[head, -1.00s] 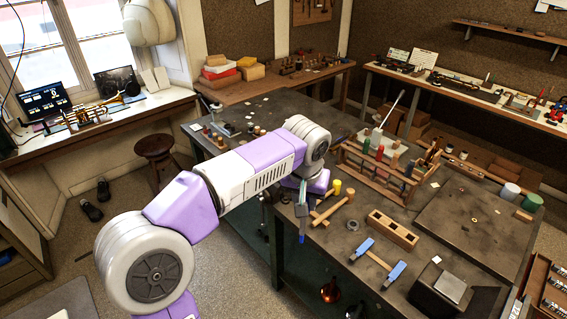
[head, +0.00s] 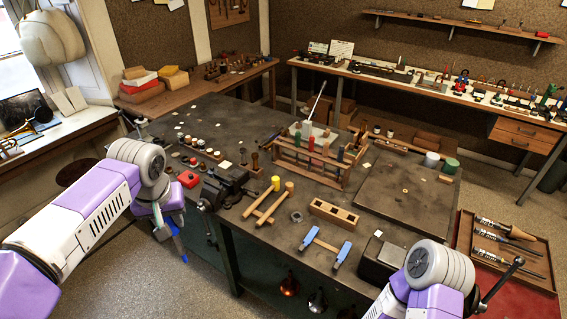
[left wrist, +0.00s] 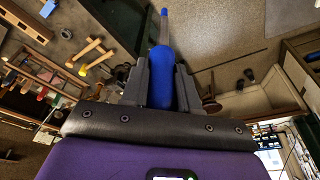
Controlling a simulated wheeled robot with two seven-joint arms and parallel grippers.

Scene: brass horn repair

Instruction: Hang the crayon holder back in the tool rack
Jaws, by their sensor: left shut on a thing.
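My left gripper (head: 170,228) is shut on the crayon holder (head: 179,247), a slim blue tool that points down past the front left of the bench.
A dark vise (head: 228,185) sits at the bench's near left edge, between the left gripper and the rack.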

